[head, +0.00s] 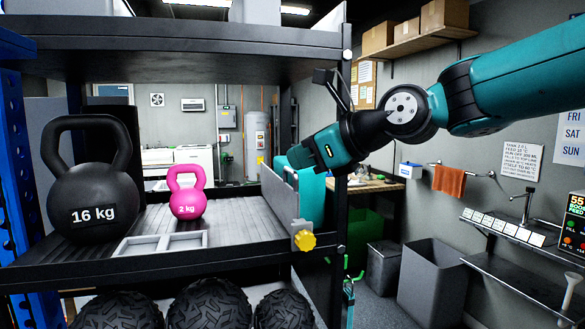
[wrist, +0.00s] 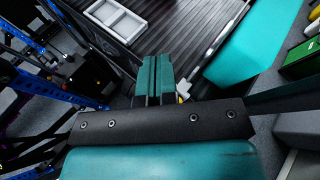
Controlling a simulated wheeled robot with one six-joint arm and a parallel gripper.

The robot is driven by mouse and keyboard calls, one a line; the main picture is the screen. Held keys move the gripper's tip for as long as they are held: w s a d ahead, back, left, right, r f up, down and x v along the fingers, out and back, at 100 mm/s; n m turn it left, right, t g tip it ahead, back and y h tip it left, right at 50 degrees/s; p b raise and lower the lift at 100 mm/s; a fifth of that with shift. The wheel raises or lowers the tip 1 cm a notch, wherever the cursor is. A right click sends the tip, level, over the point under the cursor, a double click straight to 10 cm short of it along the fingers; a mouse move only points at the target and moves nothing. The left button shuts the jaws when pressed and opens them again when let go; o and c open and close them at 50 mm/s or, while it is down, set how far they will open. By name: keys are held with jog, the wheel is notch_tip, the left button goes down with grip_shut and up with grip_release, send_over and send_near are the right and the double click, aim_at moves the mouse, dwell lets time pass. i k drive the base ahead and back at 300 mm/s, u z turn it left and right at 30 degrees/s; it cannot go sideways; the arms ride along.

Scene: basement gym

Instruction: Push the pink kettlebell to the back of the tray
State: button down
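The pink 2 kg kettlebell (head: 187,197) stands upright on the ribbed tray (head: 233,222) of the rack, in the middle from left to right. It does not show in the wrist view. My gripper (head: 299,157) is to the right of the kettlebell, above the tray's right side and clear of it. In the wrist view, my gripper's two teal fingers (wrist: 155,60) are together with nothing seen between them. The ribbed tray (wrist: 187,32) shows beyond them.
A black 16 kg kettlebell (head: 92,185) stands left of the pink one. A white divided frame (head: 160,243) lies at the tray's front. A grey upright plate (head: 279,205) with a yellow knob (head: 305,240) edges the right side. Black rack posts and a shelf above bound the space.

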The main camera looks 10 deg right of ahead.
aim_at(188, 203)
jog(key=z, duration=1.7)
jog(key=i, duration=2.3)
jog(key=u, duration=3.2)
jog(key=i, duration=0.55)
jog(key=u, duration=0.1)
